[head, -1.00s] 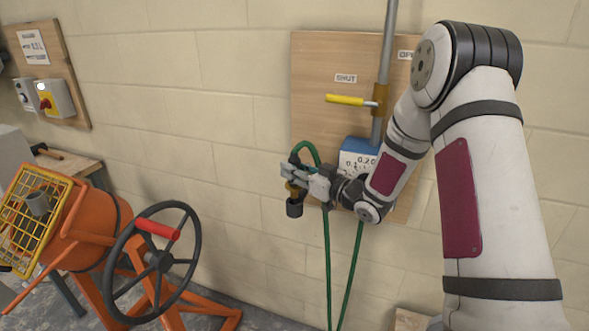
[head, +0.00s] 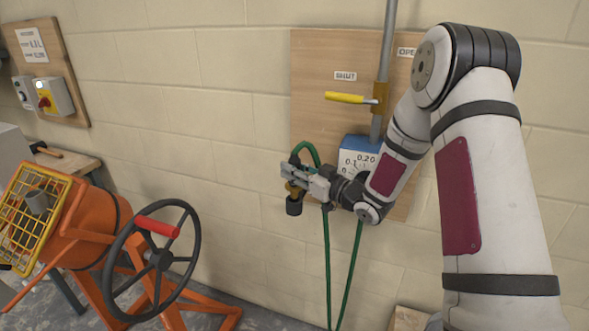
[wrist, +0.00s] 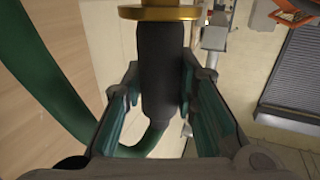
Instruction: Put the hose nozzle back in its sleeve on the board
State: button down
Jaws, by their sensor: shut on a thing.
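My gripper (head: 293,177) is shut on the hose nozzle, in front of the left edge of the wooden board (head: 313,100). In the wrist view the nozzle's dark grip (wrist: 160,70) lies between the green-padded jaws, with a brass collar (wrist: 158,12) beyond it. In the head view the nozzle's brass part (head: 293,189) is below the jaws. A dark cylinder (head: 294,207) is at the bottom; I cannot tell whether it is the nozzle's tip or the sleeve. No sleeve is clearly visible elsewhere. The green hose (head: 327,265) arches above my gripper and hangs down.
A yellow-handled lever (head: 346,99) on a vertical pipe (head: 386,60) and a blue-and-white meter box (head: 358,158) are on the board near my arm. An orange mixer (head: 92,228) with a handwheel (head: 160,260) stands at left. The wall between is clear.

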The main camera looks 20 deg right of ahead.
jog(key=shift+f, duration=0.45)
jog(key=shift+f+b, duration=0.35)
jog(key=shift+f+b, duration=0.35)
jog(key=shift+f, duration=0.65)
dwell(0.5)
jog(key=c, duration=1.2)
grip_release()
jog(key=shift+s, duration=0.1)
jog(key=v, duration=1.1)
jog(key=shift+s+d, duration=0.2)
jog(key=shift+s, duration=0.15)
